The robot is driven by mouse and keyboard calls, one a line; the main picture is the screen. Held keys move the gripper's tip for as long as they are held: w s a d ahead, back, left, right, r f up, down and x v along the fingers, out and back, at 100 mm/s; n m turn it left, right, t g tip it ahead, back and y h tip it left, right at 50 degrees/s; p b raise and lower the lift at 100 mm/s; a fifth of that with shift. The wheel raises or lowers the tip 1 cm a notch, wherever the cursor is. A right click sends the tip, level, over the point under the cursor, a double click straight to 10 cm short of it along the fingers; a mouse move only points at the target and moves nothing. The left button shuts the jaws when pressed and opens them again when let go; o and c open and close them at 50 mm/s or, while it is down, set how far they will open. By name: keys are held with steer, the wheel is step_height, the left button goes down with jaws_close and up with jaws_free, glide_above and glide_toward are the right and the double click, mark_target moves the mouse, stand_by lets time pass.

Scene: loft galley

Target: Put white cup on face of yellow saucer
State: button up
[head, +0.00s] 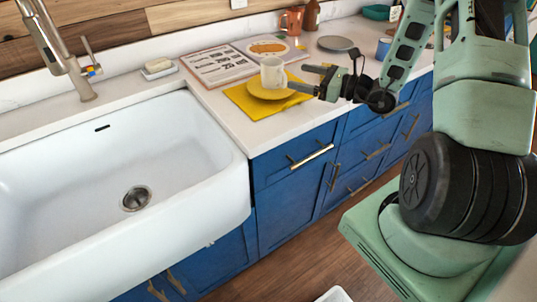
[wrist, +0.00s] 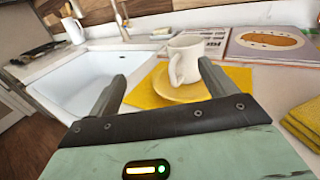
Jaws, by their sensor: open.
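The white cup (head: 273,72) stands upright on the yellow saucer (head: 264,91), which lies on a yellow cloth (head: 246,104) on the counter. In the wrist view the cup (wrist: 184,60) sits on the saucer (wrist: 172,90), its handle toward me. My gripper (head: 309,79) is level with the cup's right side in the head view, its fingers spread. The wrist view shows the open fingers (wrist: 160,84) with nothing gripped between them. The cup is beyond the fingertips, nearer the right one. Whether a finger touches the cup or saucer I cannot tell.
A white sink (head: 130,165) with a tap (head: 62,55) fills the left. An open cookbook (head: 213,67) lies behind the cloth. A grey plate (head: 336,43), an orange mug (head: 292,21) and a soap dish (head: 159,69) stand farther back. A folded yellow cloth (wrist: 304,122) lies at right.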

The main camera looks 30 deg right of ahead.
steer(key=s+a+r+n+g+y, duration=0.1)
steer(key=s+a+n+g, duration=0.35)
steer(key=a, duration=0.45)
steer(key=s+a+r+n+g+y, duration=0.2)
steer(key=s+a+n+g, duration=0.1)
steer(key=a+n+g, duration=0.4)
steer(key=s+a+r+n+g+y, duration=0.1)
steer(key=s+a+n+g, duration=0.3)
steer(key=a, duration=0.6)
steer(key=s+a+n+h, duration=0.2)
steer(key=s+n+h, duration=0.4)
steer(key=n, duration=0.5)
steer(key=s+a+n+h, duration=0.3)
steer(key=s+n+h, duration=0.3)
steer(key=s+n, duration=0.4)
steer(key=shift+r+n+h, duration=0.15)
steer(key=shift+n+h, duration=0.15)
steer(key=shift+n, duration=0.05)
